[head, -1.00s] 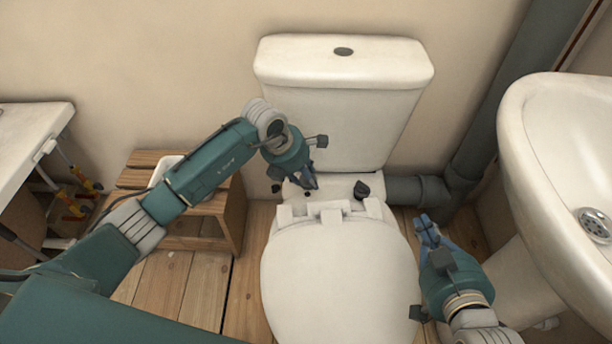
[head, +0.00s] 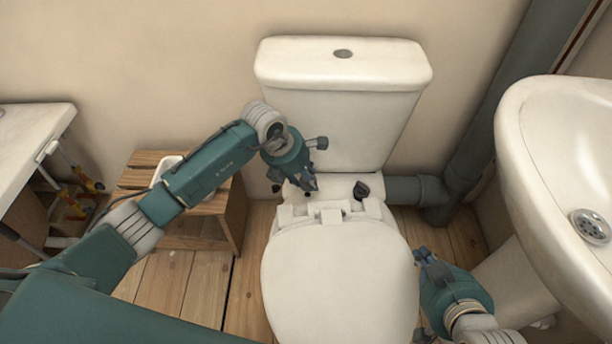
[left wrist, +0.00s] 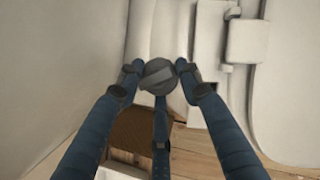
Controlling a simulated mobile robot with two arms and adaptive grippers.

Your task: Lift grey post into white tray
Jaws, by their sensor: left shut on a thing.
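My left gripper (head: 309,184) is at the back of the toilet, left of the seat hinge, with its fingers closed in. In the left wrist view the round grey post (left wrist: 157,77) sits between the fingertips of this gripper (left wrist: 160,75), which is shut on it. In the head view the fingers hide this post. A second dark grey post (head: 361,190) stands on the toilet's back ledge, to the right. The white tray (head: 166,166) lies on the wooden stool, largely hidden behind my left arm. My right gripper (head: 424,256) is low, right of the toilet lid; its opening is unclear.
The cistern (head: 342,110) rises close behind my left gripper. The closed toilet lid (head: 338,275) is in front. The wooden stool (head: 232,208) stands left of the toilet. A sink (head: 550,150) is on the right, and a grey pipe (head: 405,190) runs behind.

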